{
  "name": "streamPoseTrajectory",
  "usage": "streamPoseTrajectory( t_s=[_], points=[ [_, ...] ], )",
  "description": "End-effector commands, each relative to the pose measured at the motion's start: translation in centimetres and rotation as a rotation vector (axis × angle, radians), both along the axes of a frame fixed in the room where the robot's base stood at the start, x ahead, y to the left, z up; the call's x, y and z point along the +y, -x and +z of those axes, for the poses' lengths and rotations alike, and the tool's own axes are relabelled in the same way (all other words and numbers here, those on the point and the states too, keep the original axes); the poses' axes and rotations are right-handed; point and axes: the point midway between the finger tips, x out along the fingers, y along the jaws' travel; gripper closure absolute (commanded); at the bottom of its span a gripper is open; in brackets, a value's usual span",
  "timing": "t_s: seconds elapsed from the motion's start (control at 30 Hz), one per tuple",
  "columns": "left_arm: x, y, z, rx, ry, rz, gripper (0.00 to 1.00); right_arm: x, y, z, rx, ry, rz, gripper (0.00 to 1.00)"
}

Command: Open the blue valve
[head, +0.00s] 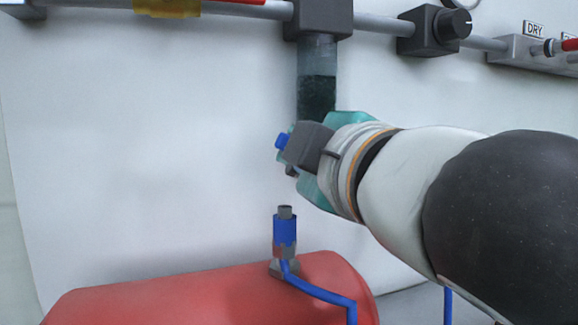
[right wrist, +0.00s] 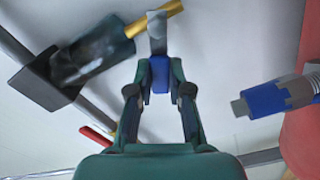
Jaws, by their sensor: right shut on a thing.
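In the right wrist view, a blue valve part (right wrist: 160,75) sits between the fingertips of my right gripper (right wrist: 160,88), which is shut on it. A grey metal piece extends from the blue part and crosses a yellow rod (right wrist: 168,11) beside the clear bowl's end. In the head view, my right gripper (head: 293,156) is at the lower end of the clear bowl (head: 317,92). A small blue end (head: 282,141) shows beside it; the gripper hides most of the valve. My left gripper is in neither view.
A grey pipe (head: 380,27) with dark blocks runs along the white wall above. Below stands a red tank (head: 200,290) with an upright blue fitting (head: 285,230) and a blue hose. The wall to the left is clear.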

Motion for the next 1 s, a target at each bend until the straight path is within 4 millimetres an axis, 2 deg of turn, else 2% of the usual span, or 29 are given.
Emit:
streamPoseTrajectory(
  t_s=[0.03, 0.3, 0.83, 0.87, 1.0],
  points=[
    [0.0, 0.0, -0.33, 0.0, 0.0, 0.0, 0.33, 0.11, -0.08, -0.45, 0.021, -0.029, 0.0, 1.0],
    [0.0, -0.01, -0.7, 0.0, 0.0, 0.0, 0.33, -0.12, -0.19, 0.04, 0.059, -0.142, 0.0, 1.0],
    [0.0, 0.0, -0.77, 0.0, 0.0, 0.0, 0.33, -0.2, -0.22, 0.06, 0.072, -0.168, -0.002, 1.0],
    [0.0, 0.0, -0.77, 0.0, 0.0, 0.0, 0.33, -0.2, -0.22, 0.06, 0.072, -0.168, -0.002, 0.77],
    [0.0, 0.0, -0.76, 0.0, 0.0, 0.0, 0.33, -0.28, -0.21, 0.23, 0.067, -0.168, -0.002, 0.55]
  ],
)
